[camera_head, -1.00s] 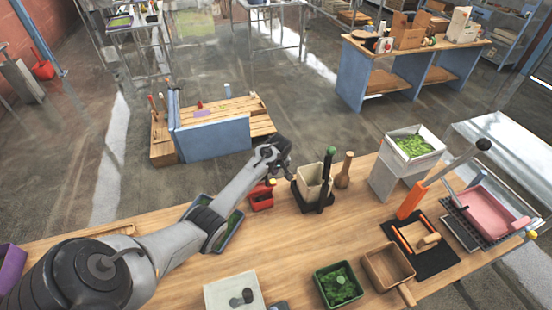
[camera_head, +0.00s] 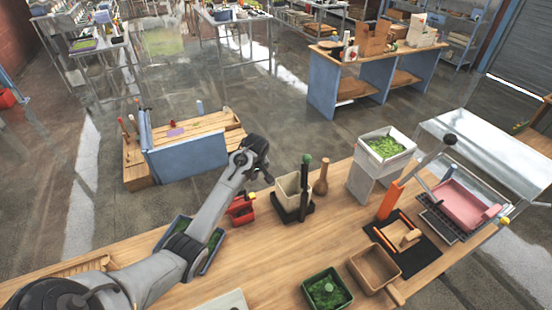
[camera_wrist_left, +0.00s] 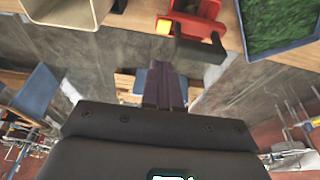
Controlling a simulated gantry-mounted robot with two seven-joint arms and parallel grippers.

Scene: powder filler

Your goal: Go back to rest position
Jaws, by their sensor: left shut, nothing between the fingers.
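My left arm comes in from the lower left of the head view, and its gripper (camera_head: 255,150) is raised beyond the far edge of the wooden workbench (camera_head: 290,242). In the left wrist view the fingers (camera_wrist_left: 165,88) are shut together with nothing between them. Near the gripper are a small red holder (camera_head: 241,210) and a cream container (camera_head: 291,193) in a black stand. Both also show at the top of the left wrist view, the red holder (camera_wrist_left: 197,22) and the cream container (camera_wrist_left: 75,10). My right gripper is not in view.
A blue tray (camera_head: 214,250) lies partly behind my left arm. A green-filled box (camera_head: 326,290), a wooden box (camera_head: 374,268), a white hopper with green contents (camera_head: 386,147) and a pink tray (camera_head: 465,205) stand to the right. The bench's middle is largely clear.

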